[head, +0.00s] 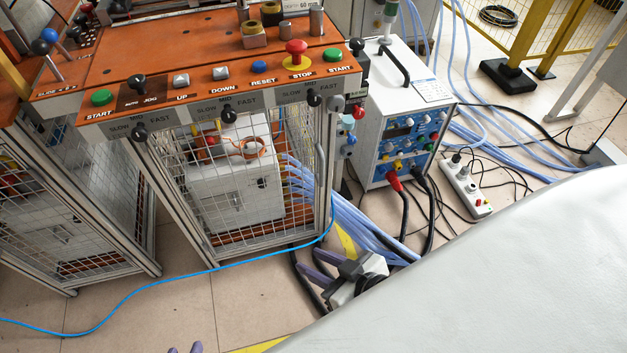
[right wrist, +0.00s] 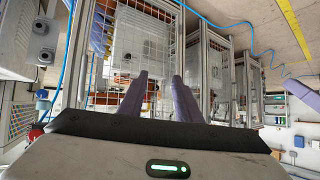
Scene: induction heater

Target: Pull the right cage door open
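The right cage door (head: 180,190) is a wire-mesh panel in a grey metal frame under the orange console. It looks shut, with a vertical grey handle (head: 321,170) on its right side. The mesh also shows ahead in the right wrist view (right wrist: 142,45). My right gripper (head: 317,265) is below and in front of the handle, apart from it. Its two purple fingers stand apart and empty in the right wrist view (right wrist: 160,88). My left gripper (head: 185,349) shows only as two separated purple fingertips at the bottom edge; the rest is out of frame.
A white box (head: 235,195) stands inside the cage. A second mesh cage (head: 75,200) is at left. A blue cable (head: 150,285) crosses the floor and runs up by the door's right side. A white power unit (head: 400,120) and pale blue hoses (head: 360,225) are at right.

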